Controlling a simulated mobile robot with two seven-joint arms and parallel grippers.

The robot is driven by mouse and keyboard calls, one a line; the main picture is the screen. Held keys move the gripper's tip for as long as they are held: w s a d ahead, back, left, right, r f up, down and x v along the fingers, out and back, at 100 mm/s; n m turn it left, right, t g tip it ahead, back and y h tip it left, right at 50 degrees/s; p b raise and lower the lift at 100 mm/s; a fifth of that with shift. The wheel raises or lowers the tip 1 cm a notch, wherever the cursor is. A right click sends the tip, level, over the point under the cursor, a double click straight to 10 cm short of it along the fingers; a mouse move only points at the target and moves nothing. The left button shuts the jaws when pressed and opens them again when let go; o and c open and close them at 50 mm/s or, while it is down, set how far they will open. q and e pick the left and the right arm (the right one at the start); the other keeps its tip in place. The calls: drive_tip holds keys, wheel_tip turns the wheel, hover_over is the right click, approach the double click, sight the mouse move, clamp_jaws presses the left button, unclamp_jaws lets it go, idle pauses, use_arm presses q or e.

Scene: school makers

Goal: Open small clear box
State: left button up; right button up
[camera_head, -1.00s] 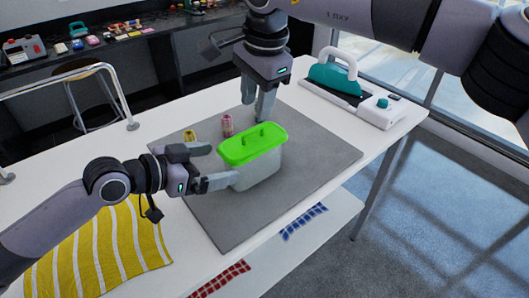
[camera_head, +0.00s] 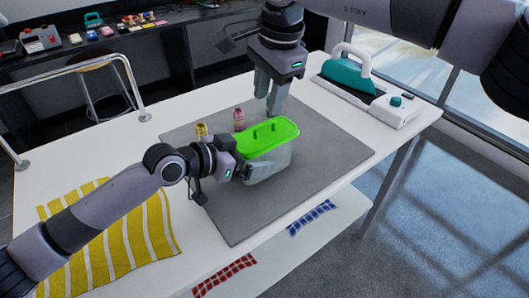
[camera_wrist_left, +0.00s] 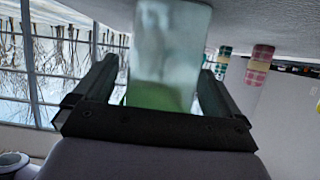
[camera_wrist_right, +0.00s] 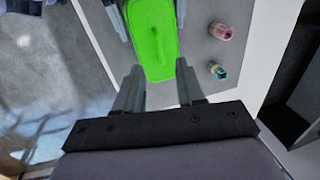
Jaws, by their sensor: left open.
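The small clear box (camera_head: 268,168) stands on the grey mat, with its bright green lid (camera_head: 266,137) on top. The lid has a raised green handle. My left gripper (camera_head: 249,172) is open and low at the box's left side; in the left wrist view (camera_wrist_left: 155,85) the box (camera_wrist_left: 168,55) stands between its two fingers, with a gap on each side. My right gripper (camera_head: 272,108) points down behind the box. In the right wrist view (camera_wrist_right: 160,75) its fingers are apart and empty, with the lid (camera_wrist_right: 154,38) beyond them.
The grey mat (camera_head: 325,165) is clear at right. A yellow striped cloth (camera_head: 110,240) lies at left, a teal-and-white machine (camera_head: 365,88) at back right.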

use_arm(q)
drive_tip(key=c, duration=1.5)
use_arm(e)
drive_tip(key=c, duration=0.4)
drive_tip(key=t, duration=0.1)
approach(265, 124)
drive_tip(key=shift+y, duration=0.4)
drive_tip(key=x, duration=0.9)
drive_tip(key=shift+d, duration=0.3)
drive_tip(key=shift+c, duration=0.2)
